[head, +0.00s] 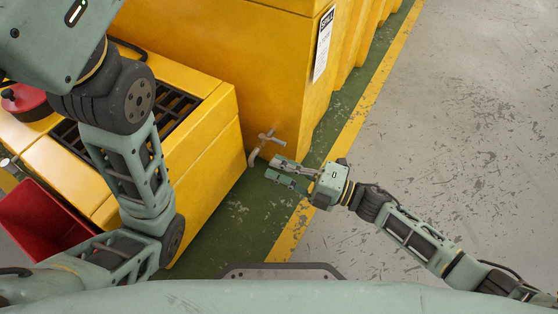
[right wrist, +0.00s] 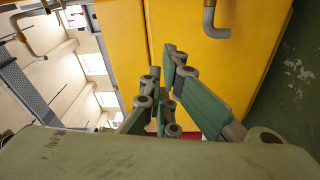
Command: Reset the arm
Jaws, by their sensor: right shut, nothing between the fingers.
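My right arm reaches in from the right in the head view, over the floor. Its gripper (head: 283,174) is shut and empty, with the fingers pointing left. It is just below and right of a grey tap (head: 264,146) on the yellow cabinet, apart from it. In the right wrist view the shut fingers (right wrist: 165,80) point at yellow panels, and a tap (right wrist: 212,20) shows at the top. My left arm folds down on the left of the head view; its gripper does not show.
The tall yellow cabinet (head: 250,60) carries a white label (head: 323,45). A lower yellow unit (head: 200,150) with black grating stands at left, beside a red bin (head: 40,218). A yellow line (head: 350,125) borders the green strip. The grey floor (head: 460,110) at right is clear.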

